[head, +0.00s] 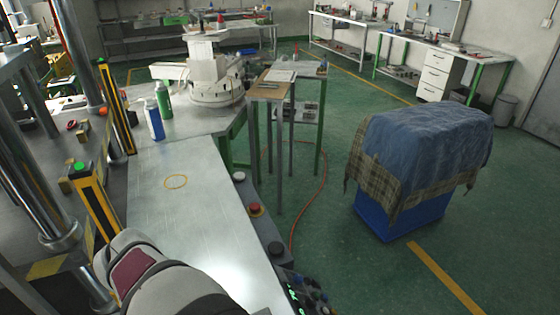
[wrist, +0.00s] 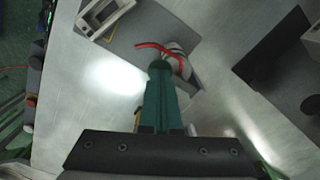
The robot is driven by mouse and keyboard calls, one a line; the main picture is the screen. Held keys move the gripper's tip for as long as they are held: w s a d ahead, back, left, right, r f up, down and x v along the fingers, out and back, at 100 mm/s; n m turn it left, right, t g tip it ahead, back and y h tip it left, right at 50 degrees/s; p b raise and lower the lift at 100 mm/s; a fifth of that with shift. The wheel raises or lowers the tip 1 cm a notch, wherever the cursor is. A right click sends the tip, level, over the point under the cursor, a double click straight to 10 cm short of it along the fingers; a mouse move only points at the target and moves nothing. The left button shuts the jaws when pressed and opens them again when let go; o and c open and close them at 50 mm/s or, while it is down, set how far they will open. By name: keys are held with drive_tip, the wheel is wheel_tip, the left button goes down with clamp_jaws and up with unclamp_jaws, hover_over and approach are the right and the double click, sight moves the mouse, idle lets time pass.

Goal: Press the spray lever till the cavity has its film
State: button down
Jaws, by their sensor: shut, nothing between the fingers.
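In the wrist view my gripper (wrist: 160,68) is shut, its green fingers together and empty. A thin curved red piece (wrist: 152,46), which looks like the spray lever, lies just past the fingertips. It crosses in front of a pale rounded body (wrist: 183,66) beside the tips. I cannot tell whether the fingertips touch the red piece. In the head view my gripper is out of sight; only my arm shows at the bottom.
In the head view a green bottle (head: 163,101) and a blue-and-white bottle (head: 154,123) stand at the bench's back. The bench top (head: 205,215) is clear around a yellow ring (head: 176,182). Press columns stand at left. A pale open frame (wrist: 104,17) lies upper left in the wrist view.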

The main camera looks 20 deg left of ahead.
drive_tip(key=shift+f, duration=0.45)
drive_tip(key=shift+r, duration=2.9)
drive_tip(key=shift+f, duration=1.5)
